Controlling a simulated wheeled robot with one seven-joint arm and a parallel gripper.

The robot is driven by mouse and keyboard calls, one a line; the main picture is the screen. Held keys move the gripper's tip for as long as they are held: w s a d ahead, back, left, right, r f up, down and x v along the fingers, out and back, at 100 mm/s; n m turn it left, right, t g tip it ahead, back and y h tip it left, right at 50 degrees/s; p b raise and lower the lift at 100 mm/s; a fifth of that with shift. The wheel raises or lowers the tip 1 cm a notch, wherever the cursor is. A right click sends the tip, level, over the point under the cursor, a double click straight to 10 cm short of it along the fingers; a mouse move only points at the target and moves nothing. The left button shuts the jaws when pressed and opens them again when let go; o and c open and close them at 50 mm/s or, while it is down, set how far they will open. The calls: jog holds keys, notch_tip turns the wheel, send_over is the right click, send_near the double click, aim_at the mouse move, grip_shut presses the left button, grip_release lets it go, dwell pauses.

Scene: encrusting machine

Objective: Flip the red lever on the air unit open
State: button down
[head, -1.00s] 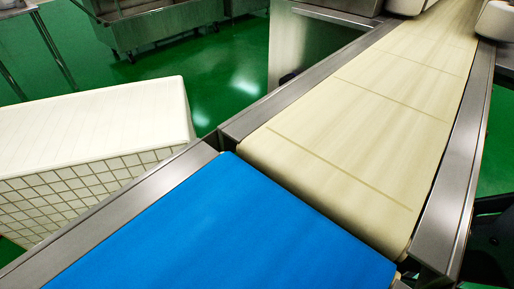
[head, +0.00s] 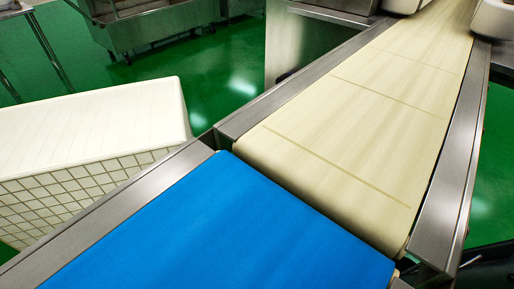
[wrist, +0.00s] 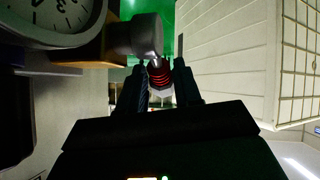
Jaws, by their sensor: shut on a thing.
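The wrist view shows a red ribbed piece (wrist: 160,76), which looks like the red lever, beside a grey cylindrical fitting (wrist: 140,36) of the air unit. My gripper (wrist: 161,82) has one dark finger on each side of the red piece and is shut on it. A round dial gauge (wrist: 52,14) with a white face is at the upper left. The lower end of the lever and the exact finger contact are dark and hard to see. The head view shows neither the air unit nor my gripper.
In the wrist view, a pale panelled crate (wrist: 232,60) stands close on the right. In the head view, a blue belt (head: 220,225) meets a cream conveyor (head: 360,130) with steel side rails. A white crate (head: 90,120) stands left on the open green floor.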

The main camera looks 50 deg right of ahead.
dwell(0.3)
jog(key=c, duration=0.8)
grip_release()
jog(key=shift+r, duration=0.1)
jog(key=s+a+r+p, duration=0.1)
jog(key=s, duration=0.4)
jog(key=s+a+r+p, duration=0.1)
jog(key=s+p, duration=0.1)
jog(key=s, duration=0.3)
jog(key=s+a+p, duration=0.1)
jog(key=s+p, duration=0.1)
jog(key=s, duration=0.3)
jog(key=shift+s+r, duration=0.35)
jog(key=shift+r, duration=0.05)
